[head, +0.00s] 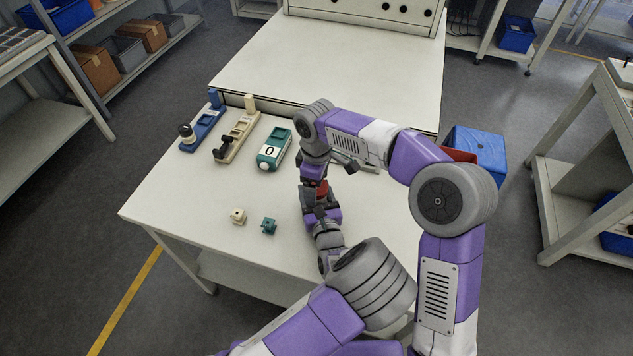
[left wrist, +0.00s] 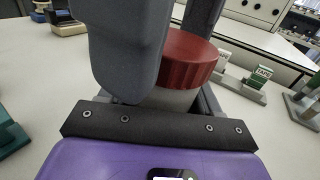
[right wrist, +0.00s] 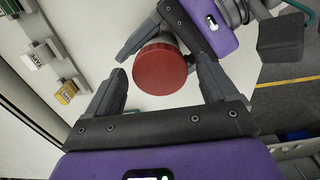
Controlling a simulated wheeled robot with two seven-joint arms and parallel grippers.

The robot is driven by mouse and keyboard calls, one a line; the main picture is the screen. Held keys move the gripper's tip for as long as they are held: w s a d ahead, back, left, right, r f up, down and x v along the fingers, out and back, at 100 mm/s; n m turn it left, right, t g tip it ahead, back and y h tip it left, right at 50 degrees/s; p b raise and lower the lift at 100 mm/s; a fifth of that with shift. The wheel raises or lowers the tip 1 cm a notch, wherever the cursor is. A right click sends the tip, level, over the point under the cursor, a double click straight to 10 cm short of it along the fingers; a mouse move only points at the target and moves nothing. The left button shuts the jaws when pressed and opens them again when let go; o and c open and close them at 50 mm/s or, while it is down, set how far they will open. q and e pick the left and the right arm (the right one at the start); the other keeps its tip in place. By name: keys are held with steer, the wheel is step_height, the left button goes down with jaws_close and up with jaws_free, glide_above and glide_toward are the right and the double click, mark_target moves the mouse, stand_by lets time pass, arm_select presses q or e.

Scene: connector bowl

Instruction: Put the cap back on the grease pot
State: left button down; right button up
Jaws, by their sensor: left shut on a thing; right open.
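The grease pot (left wrist: 172,98) is a pale grey-white pot, held upright between the fingers of my left gripper (head: 320,197). The ribbed red cap (left wrist: 190,56) rests on top of the pot and looks level; I cannot tell if it is tight. The cap also shows in the right wrist view (right wrist: 160,70) and as a small red patch in the head view (head: 321,187). My right gripper (head: 316,172) comes down from above, open, with its fingers on either side of the cap and gaps visible. A left finger hides part of the pot.
A blue bin (head: 478,150) is at the right. The table's left front is mostly clear.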

steer(key=shift+r, duration=2.3)
steer(key=shift+c, duration=0.3)
step_height(320, 180, up, 3)
steer(key=m, duration=0.4)
steer(key=shift+r+m, duration=0.2)
steer(key=shift+m, duration=0.1)
steer(key=shift+f, duration=4)
